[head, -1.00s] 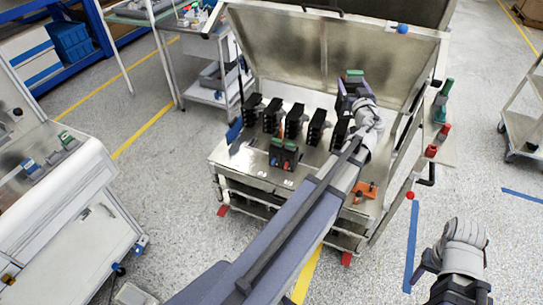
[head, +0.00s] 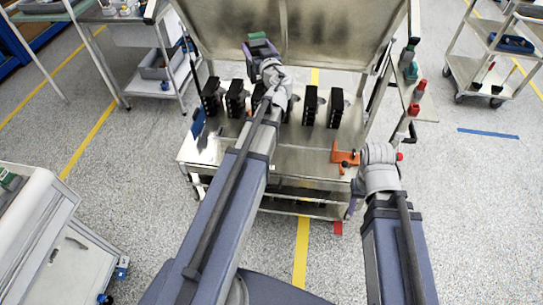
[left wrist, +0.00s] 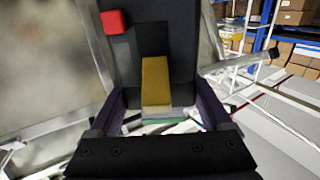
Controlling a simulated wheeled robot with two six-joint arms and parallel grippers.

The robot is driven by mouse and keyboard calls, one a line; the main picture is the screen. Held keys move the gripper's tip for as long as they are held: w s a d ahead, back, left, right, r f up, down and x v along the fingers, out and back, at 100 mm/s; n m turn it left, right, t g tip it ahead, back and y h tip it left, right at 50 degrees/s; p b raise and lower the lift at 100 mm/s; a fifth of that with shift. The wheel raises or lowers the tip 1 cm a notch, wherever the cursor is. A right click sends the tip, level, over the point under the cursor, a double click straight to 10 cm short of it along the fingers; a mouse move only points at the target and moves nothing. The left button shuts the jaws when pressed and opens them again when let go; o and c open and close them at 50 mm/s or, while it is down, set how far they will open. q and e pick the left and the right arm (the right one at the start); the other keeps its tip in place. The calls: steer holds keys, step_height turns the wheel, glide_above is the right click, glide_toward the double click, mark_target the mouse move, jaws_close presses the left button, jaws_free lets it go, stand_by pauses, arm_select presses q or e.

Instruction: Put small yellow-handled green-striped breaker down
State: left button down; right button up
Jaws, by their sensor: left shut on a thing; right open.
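My left gripper (head: 262,52) is shut on the breaker, raised above the back of the metal cart in front of the upright panel. In the left wrist view, the breaker (left wrist: 150,45) is a dark block with a yellow handle (left wrist: 156,82), a red square and a green edge between the fingers. In the head view only its green part (head: 258,36) shows clearly. My right gripper (head: 366,178) is open and empty by the cart's front right corner; its fingers are partly hidden.
Several black blocks (head: 236,98) stand in a row on the cart top (head: 300,150). An orange fixture (head: 345,155) sits at its right front. A side shelf (head: 420,105) carries green and red items. My left arm hides part of the cart top.

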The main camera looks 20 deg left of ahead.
arm_select(q)
steer(key=w+d+f+m+t+h+b, duration=0.1)
steer(key=d+f+b, duration=0.4)
steer(key=f+b, duration=0.5)
steer(key=w+d+f+m+t+h+b, duration=0.2)
steer(key=d+f+b, duration=0.4)
steer(key=f+b, duration=0.4)
steer(key=w+d+f+m+t+h+b, duration=0.1)
steer(key=w+d+f+h+b, duration=0.3)
steer(key=f+b, duration=0.6)
step_height(320, 180, down, 3)
steer(key=shift+d+r+m+h+b, duration=0.1)
steer(key=shift+d+m+h+b, duration=0.2)
steer(key=shift+d+m, duration=0.65)
steer(key=shift+d, duration=0.1)
step_height(320, 180, down, 10)
steer(key=b, duration=1)
jaws_free()
